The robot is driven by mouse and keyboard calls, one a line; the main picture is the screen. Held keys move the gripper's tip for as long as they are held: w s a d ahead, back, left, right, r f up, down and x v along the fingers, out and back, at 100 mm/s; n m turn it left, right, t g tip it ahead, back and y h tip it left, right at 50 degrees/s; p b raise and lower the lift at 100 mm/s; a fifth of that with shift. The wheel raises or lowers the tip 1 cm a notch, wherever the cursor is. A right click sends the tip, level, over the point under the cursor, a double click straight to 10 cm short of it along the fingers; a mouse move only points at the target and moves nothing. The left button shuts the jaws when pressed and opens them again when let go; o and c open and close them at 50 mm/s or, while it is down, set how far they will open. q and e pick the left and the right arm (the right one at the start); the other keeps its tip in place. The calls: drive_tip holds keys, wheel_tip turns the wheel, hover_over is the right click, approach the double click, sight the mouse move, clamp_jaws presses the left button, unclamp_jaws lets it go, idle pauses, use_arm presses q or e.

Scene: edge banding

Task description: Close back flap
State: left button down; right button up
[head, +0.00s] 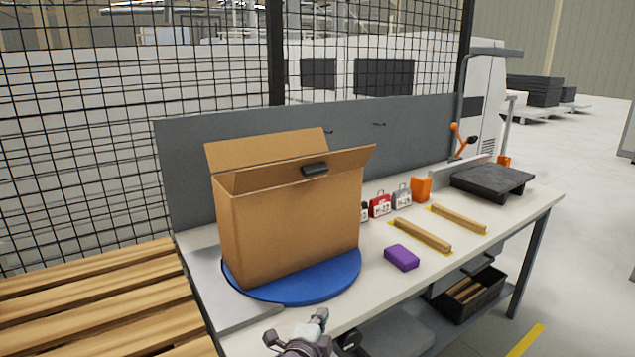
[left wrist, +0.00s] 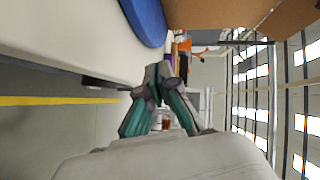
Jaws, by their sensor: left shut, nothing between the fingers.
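A brown cardboard box (head: 290,230) stands upright on a blue round turntable (head: 335,283) on the workbench. Its back flap (head: 265,149) stands up, leaning slightly back. The front flap (head: 255,182) is tilted up and outward, with a small black item (head: 314,169) at it; I cannot tell how it is attached. My left gripper (head: 303,328) is low in front of the table, apart from the box. In the left wrist view its fingers (left wrist: 166,72) are shut and empty, with the box (left wrist: 240,14) and turntable (left wrist: 147,18) above. My right gripper is not in view.
A purple block (head: 401,257), wooden strips (head: 423,235) and small labelled red and grey items (head: 380,205) lie right of the box. A grey panel (head: 410,140) stands behind it. A wooden pallet (head: 90,300) is at left. A black crate (head: 468,297) sits below the table.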

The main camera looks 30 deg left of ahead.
use_arm(q)
drive_tip(key=w+a+r+m+t+y, duration=0.1)
drive_tip(key=w+a+r+m+t, duration=0.2)
drive_tip(key=r, duration=0.8)
drive_tip(key=m+t+y, duration=0.2)
drive_tip(key=m+t, duration=0.1)
approach(322, 172)
drive_tip(key=s+d+f, duration=0.3)
drive_tip(key=s+d, duration=0.1)
drive_tip(key=s, duration=0.1)
drive_tip(key=shift+m+h, duration=0.3)
drive_tip(key=shift+h, duration=0.1)
drive_tip(key=p+x, duration=0.1)
drive_tip(key=x, duration=0.3)
drive_tip(key=a+p+x, duration=0.1)
drive_tip(key=x, duration=0.3)
drive_tip(key=s+r+p+x, duration=0.1)
drive_tip(key=x, duration=0.3)
drive_tip(key=shift+w+a+p, duration=0.1)
drive_tip(key=shift+a+p, duration=0.2)
drive_tip(key=shift+p, duration=0.1)
drive_tip(key=shift+w+a+r, duration=0.1)
drive_tip(key=shift+a+r, duration=0.05)
drive_tip(key=shift+a, duration=0.35)
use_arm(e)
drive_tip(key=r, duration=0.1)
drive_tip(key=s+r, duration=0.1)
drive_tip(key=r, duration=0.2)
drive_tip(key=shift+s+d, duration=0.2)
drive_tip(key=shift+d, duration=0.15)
